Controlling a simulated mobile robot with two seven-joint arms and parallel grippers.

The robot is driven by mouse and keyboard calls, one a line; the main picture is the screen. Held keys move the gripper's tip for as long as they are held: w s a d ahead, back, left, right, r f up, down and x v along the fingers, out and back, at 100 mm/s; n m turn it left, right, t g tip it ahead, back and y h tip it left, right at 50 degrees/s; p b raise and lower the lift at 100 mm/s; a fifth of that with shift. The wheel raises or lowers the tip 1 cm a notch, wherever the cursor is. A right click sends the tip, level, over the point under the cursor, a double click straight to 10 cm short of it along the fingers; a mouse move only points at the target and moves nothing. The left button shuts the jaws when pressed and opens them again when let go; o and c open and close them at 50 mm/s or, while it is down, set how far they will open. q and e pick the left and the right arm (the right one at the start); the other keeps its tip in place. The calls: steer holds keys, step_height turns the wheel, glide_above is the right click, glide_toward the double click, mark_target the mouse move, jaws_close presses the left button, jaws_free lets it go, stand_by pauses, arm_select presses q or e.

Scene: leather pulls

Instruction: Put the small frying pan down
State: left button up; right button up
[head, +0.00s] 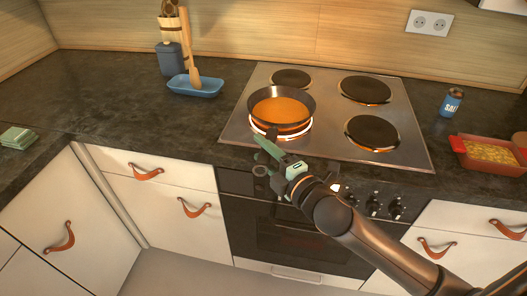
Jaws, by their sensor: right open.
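The small frying pan (281,107), dark with an orange-brown inside, sits level over the front left burner (281,131) of the stove. A bright orange-white ring glows under it. My right gripper (262,159) is open just in front of the pan, over the front edge of the stove. The pan's handle is mostly hidden by the gripper, so I cannot tell whether the fingers still touch it. My left gripper is not in view.
The other burners on the stove (240,130) are bare. A blue dish (196,87) with a wooden spoon stands left of it. A salt container (451,102) and a red baking dish (488,156) are at the right. The left counter is largely clear.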

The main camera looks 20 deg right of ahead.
steer(key=shift+f+v, duration=0.4)
steer(key=shift+v, duration=5.55)
step_height(320, 180, down, 13)
steer(key=s+d+m+g+h, duration=0.1)
steer(key=m+g+h, duration=0.15)
steer(key=m, duration=0.55)
steer(key=s+a+f+m+g, duration=0.2)
steer(key=s+f+m, duration=0.2)
steer(key=f, duration=0.4)
steer(key=s+a+f+m+g+y, duration=0.1)
steer(key=s+a+f+m+g, duration=0.2)
steer(key=f+m, duration=0.3)
step_height(320, 180, down, 3)
steer(key=shift+s+a+r, duration=0.1)
steer(key=shift+s+a, duration=0.1)
steer(key=shift+s, duration=0.6)
